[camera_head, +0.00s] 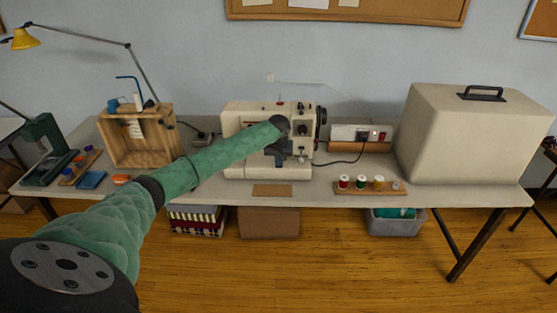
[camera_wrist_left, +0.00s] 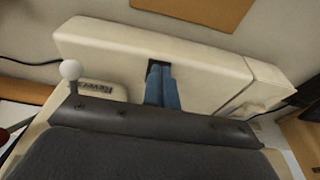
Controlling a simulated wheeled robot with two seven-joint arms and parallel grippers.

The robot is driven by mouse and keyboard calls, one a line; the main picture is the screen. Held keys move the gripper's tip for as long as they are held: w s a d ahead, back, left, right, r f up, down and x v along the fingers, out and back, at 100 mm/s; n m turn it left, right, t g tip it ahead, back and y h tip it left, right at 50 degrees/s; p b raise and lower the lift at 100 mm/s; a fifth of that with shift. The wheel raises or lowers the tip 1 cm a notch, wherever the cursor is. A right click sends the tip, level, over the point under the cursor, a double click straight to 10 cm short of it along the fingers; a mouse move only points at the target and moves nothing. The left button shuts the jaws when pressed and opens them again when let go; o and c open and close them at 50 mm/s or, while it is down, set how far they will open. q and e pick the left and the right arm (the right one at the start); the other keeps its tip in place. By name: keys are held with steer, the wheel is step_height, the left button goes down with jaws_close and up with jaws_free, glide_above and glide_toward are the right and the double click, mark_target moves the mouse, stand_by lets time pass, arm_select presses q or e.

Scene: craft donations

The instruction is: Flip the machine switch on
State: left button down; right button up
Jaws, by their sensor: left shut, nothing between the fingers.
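The cream sewing machine (camera_head: 240,115) stands upright on the table, partly hidden behind my left arm. My left gripper (camera_head: 282,157) is in front of its right half. In the left wrist view the left gripper's bluish fingers (camera_wrist_left: 166,87) are together with nothing between them. Their tips are at a small black slot or switch (camera_wrist_left: 152,70) on the machine's cream body (camera_wrist_left: 210,70). The fingers partly cover this black part, so I cannot tell its position or whether they touch it. A white-knobbed lever (camera_wrist_left: 70,71) sits left of the fingers. My right gripper is not in view.
A white power box (camera_head: 350,132) with a small red light is right of the machine, with a black cable. A thread-spool rack (camera_head: 370,188), a large cream case (camera_head: 470,130) and a wooden crate (camera_head: 118,148) stand on the table (camera_head: 320,195).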

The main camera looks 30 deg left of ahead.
arm_select(q)
steer(key=shift+f, duration=0.1)
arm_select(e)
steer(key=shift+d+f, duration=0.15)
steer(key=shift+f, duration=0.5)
arm_select(q)
steer(key=shift+w, duration=0.1)
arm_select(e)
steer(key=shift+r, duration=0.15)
arm_select(q)
steer(key=shift+w+a+r+p, duration=0.35)
steer(key=shift+w+r, duration=0.05)
steer(key=shift+w, duration=0.1)
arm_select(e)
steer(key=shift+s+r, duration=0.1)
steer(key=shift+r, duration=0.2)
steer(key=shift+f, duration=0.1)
